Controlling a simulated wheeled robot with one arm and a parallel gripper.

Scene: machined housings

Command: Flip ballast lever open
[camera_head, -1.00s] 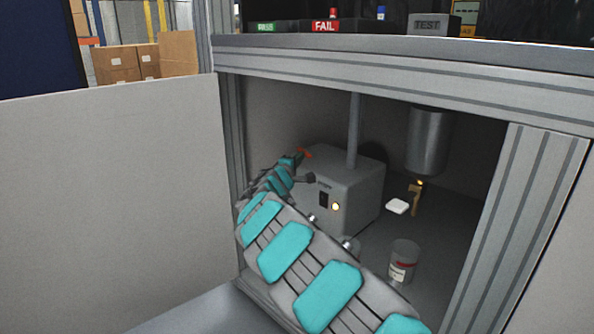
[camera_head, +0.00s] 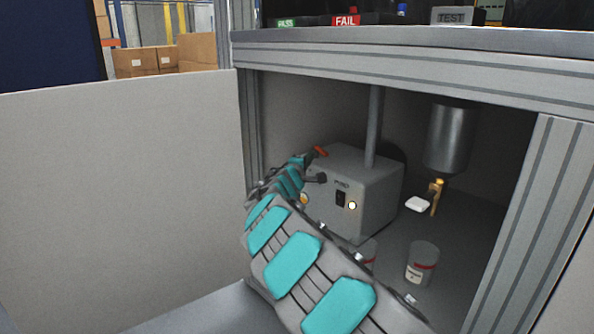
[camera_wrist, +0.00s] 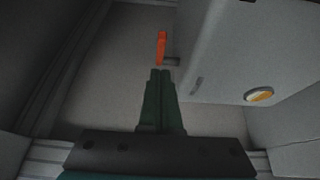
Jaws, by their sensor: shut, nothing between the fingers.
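The orange lever (camera_head: 320,151) sits at the upper left edge of a grey box (camera_head: 365,200) inside the cabinet. In the wrist view the lever (camera_wrist: 162,48) is a narrow orange bar pointing away from me, beside a short grey stub on the box's side (camera_wrist: 225,50). My gripper (camera_wrist: 160,72) is shut and empty, with dark green fingers together. Its tips appear just short of the lever's near end, in line with it; I cannot tell whether they touch. In the head view my arm's teal-padded links hide the fingers.
A grey cylinder (camera_head: 450,138) hangs to the right, above a labelled can (camera_head: 422,263). The cabinet's left post (camera_head: 249,125) stands close to my arm.

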